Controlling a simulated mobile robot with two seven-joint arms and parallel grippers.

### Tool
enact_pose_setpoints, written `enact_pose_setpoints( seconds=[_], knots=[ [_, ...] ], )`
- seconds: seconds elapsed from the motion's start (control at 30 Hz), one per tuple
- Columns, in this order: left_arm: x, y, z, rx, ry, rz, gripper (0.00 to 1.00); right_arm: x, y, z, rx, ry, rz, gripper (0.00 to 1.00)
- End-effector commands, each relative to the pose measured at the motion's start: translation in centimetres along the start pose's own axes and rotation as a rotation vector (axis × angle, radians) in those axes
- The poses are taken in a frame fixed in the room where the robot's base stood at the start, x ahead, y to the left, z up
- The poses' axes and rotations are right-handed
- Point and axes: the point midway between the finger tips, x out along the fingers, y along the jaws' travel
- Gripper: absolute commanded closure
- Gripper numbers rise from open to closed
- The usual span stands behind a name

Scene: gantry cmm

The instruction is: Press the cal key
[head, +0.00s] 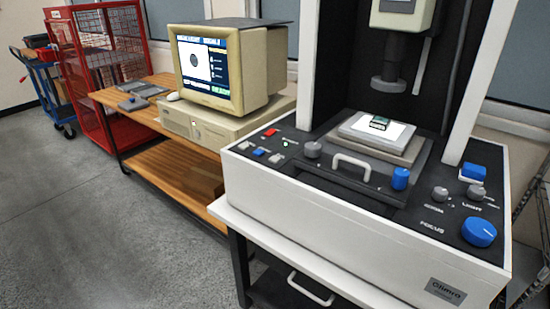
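The white and black measuring machine (340,218) stands at the right on a white-topped stand. On the left of its black panel are a red key (270,132), a small blue key (259,152) and pale grey keys (245,145). A small lit green lamp (284,143) is beside them. A larger blue block-shaped button (473,171) sits at the panel's right rear. The key labels are too small to read, so I cannot tell which is the cal key. Neither of my grippers is in view.
A small part lies on the lit stage (357,128) under the lens column (390,82). A computer monitor (256,60) stands left on a wooden bench. The floor at left is clear.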

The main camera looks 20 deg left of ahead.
Motion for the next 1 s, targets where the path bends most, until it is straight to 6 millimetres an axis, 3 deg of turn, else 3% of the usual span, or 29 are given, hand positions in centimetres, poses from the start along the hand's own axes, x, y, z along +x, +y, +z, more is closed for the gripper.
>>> enact_pose_setpoints(
  seconds=[0.03,0.07,1.0],
  knots=[
    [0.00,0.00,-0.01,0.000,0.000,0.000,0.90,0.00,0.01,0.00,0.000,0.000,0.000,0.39],
    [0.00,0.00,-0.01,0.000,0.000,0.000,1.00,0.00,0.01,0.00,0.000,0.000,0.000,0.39],
    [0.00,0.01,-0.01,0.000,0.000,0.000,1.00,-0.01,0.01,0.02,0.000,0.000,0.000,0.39]
  ],
)
